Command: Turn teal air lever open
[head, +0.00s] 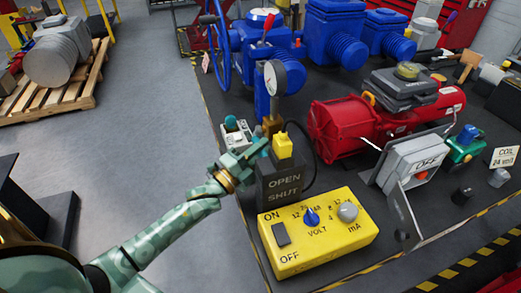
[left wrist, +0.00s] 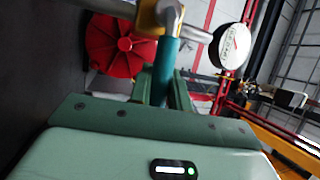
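The teal air lever shows in the left wrist view (left wrist: 166,68) as a teal bar running from a brass and grey fitting (left wrist: 160,15) down between my fingers. My left gripper (head: 250,155), sage green, reaches in from the left beside the brass fitting under the pressure gauge (head: 275,77). In the left wrist view the left gripper's fingers (left wrist: 165,90) lie close against both sides of the lever and look shut on it. In the head view the gripper mostly hides the lever. My right gripper is in neither view.
A dark OPEN/SHUT block (head: 285,190) with a yellow plug (head: 283,146) stands just right of the gripper. A yellow meter box (head: 318,238) is in front. A red actuator (head: 340,128) and blue valves (head: 335,35) crowd the bench behind.

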